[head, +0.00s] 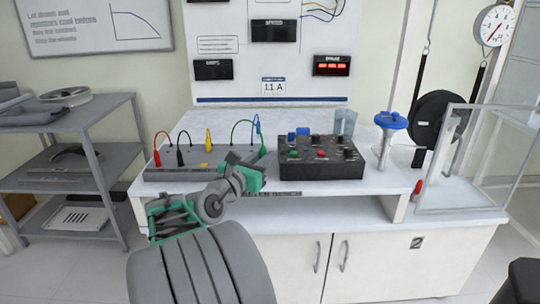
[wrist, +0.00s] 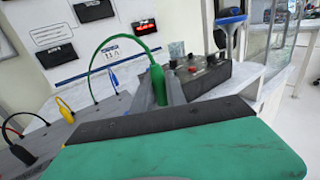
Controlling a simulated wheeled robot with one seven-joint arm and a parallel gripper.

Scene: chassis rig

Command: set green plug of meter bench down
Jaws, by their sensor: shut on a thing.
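The green plug (wrist: 158,84) stands roughly upright between the two fingers of my gripper (wrist: 160,92) in the wrist view. My gripper is shut on it. Its lower end is hidden by the fingers, so I cannot tell whether it touches anything. Its green cable (wrist: 97,67) arches left and down to the grey meter bench (wrist: 90,122). In the head view the meter bench (head: 165,174) lies on the white worktop, and my gripper (head: 261,160) is over its right end, with the green cable (head: 236,126) looping up beside it. The plug is not clear there.
Red (head: 155,141), black (head: 181,141) and yellow (head: 208,137) leads rise from the bench on the left. A blue lead (head: 257,125) is close to my gripper. A black control box (head: 318,162) stands just right. A blue-topped stand (head: 389,122) is farther right.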

